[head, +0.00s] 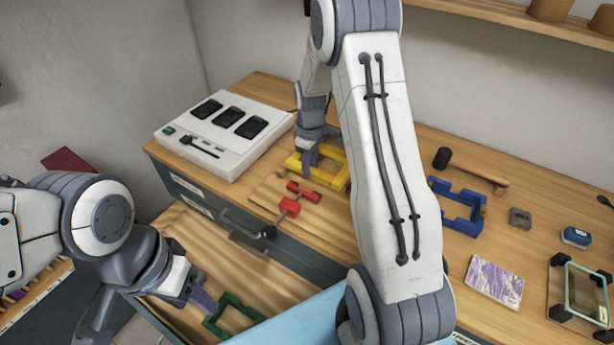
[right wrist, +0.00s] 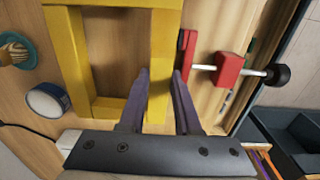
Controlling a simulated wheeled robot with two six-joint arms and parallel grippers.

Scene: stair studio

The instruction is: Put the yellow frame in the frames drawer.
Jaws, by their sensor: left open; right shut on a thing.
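The yellow frame (head: 338,176) lies on the wooden workbench, behind a red clamp. My right gripper (head: 312,158) reaches down onto it. In the right wrist view, the fingers of the right gripper (right wrist: 160,100) are shut around one bar of the yellow frame (right wrist: 64,50). An open drawer (head: 185,232) with a wooden bottom sticks out below the bench top. A green frame (head: 213,325) lies in it. My left gripper (head: 196,296) is open over the drawer, close to the green frame; whether they touch I cannot tell. My right arm hides part of the bench.
The red clamp (head: 289,206) sits close to the yellow frame, at the bench's front edge. A white device box (head: 225,148) stands left. A blue frame (head: 460,225), a mallet (head: 480,175) and a patterned card (head: 494,282) lie right. A closed drawer's handle (head: 248,245) projects above the open drawer.

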